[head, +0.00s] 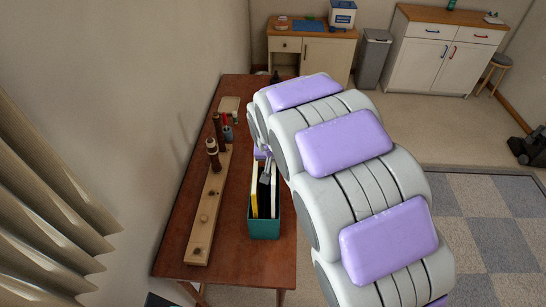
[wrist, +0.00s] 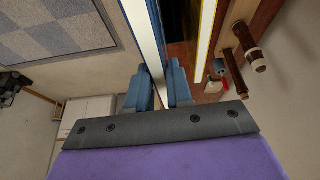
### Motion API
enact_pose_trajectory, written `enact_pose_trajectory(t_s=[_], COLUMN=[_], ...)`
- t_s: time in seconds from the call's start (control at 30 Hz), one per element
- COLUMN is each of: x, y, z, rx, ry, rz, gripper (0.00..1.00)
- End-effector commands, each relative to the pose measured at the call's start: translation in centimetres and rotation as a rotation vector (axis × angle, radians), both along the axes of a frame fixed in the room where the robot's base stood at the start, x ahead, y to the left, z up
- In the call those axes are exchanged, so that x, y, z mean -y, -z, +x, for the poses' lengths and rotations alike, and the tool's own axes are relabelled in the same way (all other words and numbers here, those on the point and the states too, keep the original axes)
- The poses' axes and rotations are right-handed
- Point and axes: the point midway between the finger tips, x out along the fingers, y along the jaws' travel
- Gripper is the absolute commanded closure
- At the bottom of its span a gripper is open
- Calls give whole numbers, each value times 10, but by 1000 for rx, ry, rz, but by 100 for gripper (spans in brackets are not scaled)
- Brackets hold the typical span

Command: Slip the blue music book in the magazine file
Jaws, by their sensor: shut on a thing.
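The blue music book (wrist: 147,35), with a blue cover and white page edges, is upright between the fingers of my gripper (wrist: 163,92). My gripper is shut on its near edge. In the head view my gripper (head: 265,168) is just above the teal magazine file (head: 265,229), which stands on the wooden table. A yellow book (head: 254,188) stands in the file at its left side; it also shows in the wrist view (wrist: 206,30), apart from the held book across a dark gap. How deep the blue book reaches into the file is unclear.
A long wooden stand (head: 205,215) with brown woodwind pieces (head: 213,155) lies left of the file. Small red and blue items are behind it. The table (head: 245,262) is bare in front of the file. My arm hides its right side.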

Motion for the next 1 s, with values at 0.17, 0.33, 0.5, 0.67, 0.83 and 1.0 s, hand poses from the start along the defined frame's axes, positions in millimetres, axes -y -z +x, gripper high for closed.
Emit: enact_pose_trajectory(t_s=[0.17, 0.33, 0.5, 0.67, 0.83, 1.0], x=[0, 0, 0, 0, 0, 0], y=[7, 13, 19, 25, 31, 37], z=[0, 1, 1, 1, 1, 0], rx=[1, 2, 3, 2, 1, 0], ry=[0, 0, -1, 0, 0, 0], rz=[0, 1, 1, 1, 0, 0], gripper=[100, 100, 100, 100, 100, 100])
